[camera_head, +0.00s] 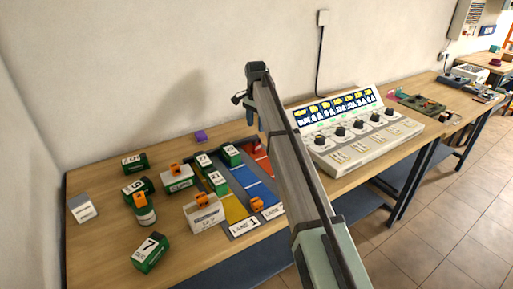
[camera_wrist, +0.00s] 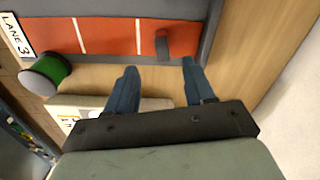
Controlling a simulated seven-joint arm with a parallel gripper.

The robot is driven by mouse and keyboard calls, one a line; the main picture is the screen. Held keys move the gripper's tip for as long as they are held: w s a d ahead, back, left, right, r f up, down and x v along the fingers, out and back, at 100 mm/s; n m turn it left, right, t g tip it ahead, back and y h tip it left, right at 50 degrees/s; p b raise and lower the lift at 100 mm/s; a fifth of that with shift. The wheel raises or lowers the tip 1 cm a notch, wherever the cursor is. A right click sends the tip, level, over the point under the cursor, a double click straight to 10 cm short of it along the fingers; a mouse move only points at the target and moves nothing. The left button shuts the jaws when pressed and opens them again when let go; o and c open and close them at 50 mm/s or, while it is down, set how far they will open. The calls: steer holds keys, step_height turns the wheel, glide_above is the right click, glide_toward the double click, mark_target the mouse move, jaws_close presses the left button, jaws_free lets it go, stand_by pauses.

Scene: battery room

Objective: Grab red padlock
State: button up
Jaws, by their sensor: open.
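A small dark red block, which looks like the red padlock (camera_wrist: 162,46), sits on the red lane strip in the wrist view. Its shape is hard to tell there. In the head view a small red piece (camera_head: 257,146) shows at the far end of that lane, just below my gripper (camera_head: 251,118). In the wrist view my gripper (camera_wrist: 159,66) is open, with two blue fingers apart and nothing between them. The block appears just beyond the fingertips, roughly in line with the gap.
The lane board (camera_head: 236,178) has orange padlocks and green batteries on and left of it. The control console (camera_head: 350,135) stands close on the right. A green spool (camera_wrist: 45,72) shows near the lane 3 label.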

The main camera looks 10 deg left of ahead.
mark_target(255, 139)
steer(key=f, duration=1)
steer(key=shift+a+f, duration=0.2)
jaws_close()
